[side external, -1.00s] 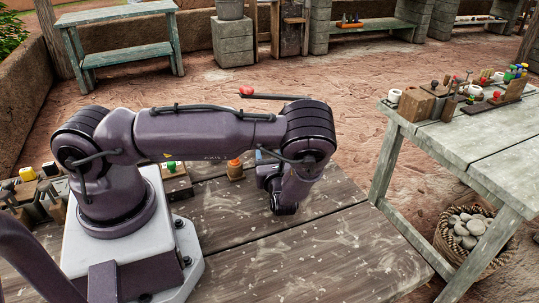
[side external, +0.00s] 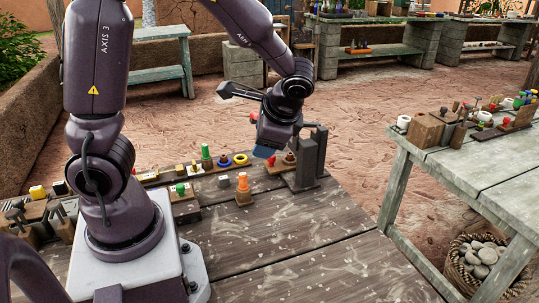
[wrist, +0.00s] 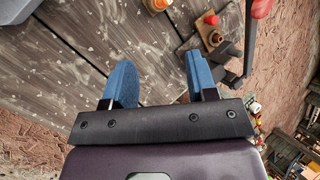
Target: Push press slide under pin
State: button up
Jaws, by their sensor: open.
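The press (side external: 310,160) is a dark grey upright frame near the far edge of the wooden table. Its lever ends in a red ball (side external: 253,117) left of my gripper; the lever runs behind my wrist. A red-topped piece (side external: 269,168) and a brass-coloured piece (side external: 290,158) are low at the press's left side; they also show in the wrist view. I cannot tell the slide and the pin apart surely. My gripper (side external: 264,152) is above and left of the press, blue fingers down. In the wrist view, the fingers (wrist: 157,62) are apart, with nothing between them.
An orange-topped piece on a block (side external: 243,188) stands left of the press. Several coloured pieces, including a green one (side external: 206,156) and a yellow ring (side external: 240,159), line the far edge. The table's front right is clear.

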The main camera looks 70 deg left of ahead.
jog(key=s+d+r+n+t+h, duration=0.45)
jog(key=s+d+r+t, duration=0.2)
jog(key=r, duration=0.35)
jog(key=w+a+f+n+g+y, duration=0.1)
jog(key=a+f, duration=0.3)
jog(key=a, duration=0.5)
jog(key=w+a+f+n+y, duration=0.1)
jog(key=a+f, duration=0.3)
jog(key=a, duration=0.5)
jog(key=w+a+f+n+g+y, duration=0.15)
jog(key=a+f, duration=0.25)
jog(key=a, duration=0.5)
jog(key=m+t+h, duration=0.4)
jog(key=t+h, duration=0.1)
jog(key=t, duration=0.2)
send_near(284, 159)
jog(key=w+f, duration=0.2)
jog(key=f, duration=0.1)
jog(key=shift+w+d+f, duration=0.15)
jog(key=shift+d+f, duration=0.05)
jog(key=shift+f, duration=0.05)
